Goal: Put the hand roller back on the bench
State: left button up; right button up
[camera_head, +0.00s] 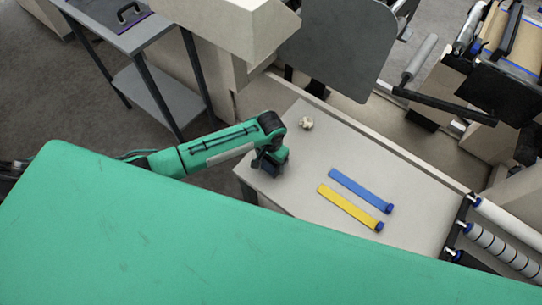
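The bench (415,190) has a pale grey top and stands at the centre right. My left gripper (268,168) is dark and points down over the bench's left end. Its fingers are small and shaded, so I cannot tell whether they are open or hold anything. I cannot make out a hand roller for certain. A blue strip (355,187) and a yellow strip (345,205), each with a blue round end, lie side by side on the bench. My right gripper is not in view.
A small beige lumpy piece (306,122) lies near the bench's back edge. Rollers (500,250) stand at the bench's right end. A grey cart (120,40) is at upper left. A grey panel (340,45) stands behind the bench.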

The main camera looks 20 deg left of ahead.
pick_arm(q)
jog(key=shift+o, duration=1.3)
jog(key=shift+f, duration=0.25)
jog(key=shift+w, duration=0.15)
jog(key=shift+r, duration=0.35)
notch_tip(320, 180, up, 12)
jog(key=shift+f+b, duration=0.1)
jog(key=shift+b, duration=1)
jog(key=shift+r, duration=0.6)
